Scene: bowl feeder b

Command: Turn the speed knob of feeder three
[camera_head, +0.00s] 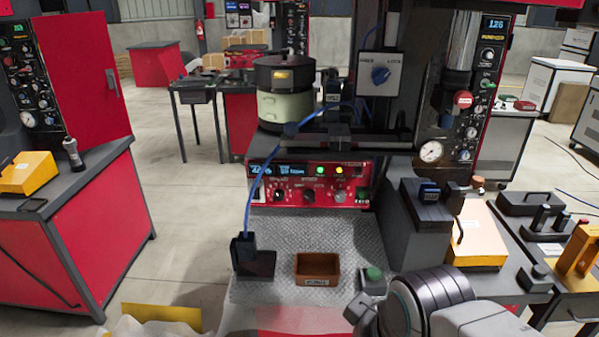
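A bowl feeder (285,105), with a dark top and a pale green body, stands in the middle. Below it is a red control panel (262,203) with a blue display, a lit green and a lit yellow lamp, and a row of small knobs. A light-faced knob (279,196) is at the left of the row, and a dark knob (309,196) is beside it. The labels are too small to tell which is the speed knob. My arm enters at the bottom right, and its end, my gripper (360,312), is low and well apart from the panel. Its fingers are not clear.
A metal plate (345,250) lies before the panel, bearing a brown bin (317,270), a black stand (250,258) with a blue cable, and a green button (374,273). A blue selector (381,74) is above. A side bench (510,265) stands right.

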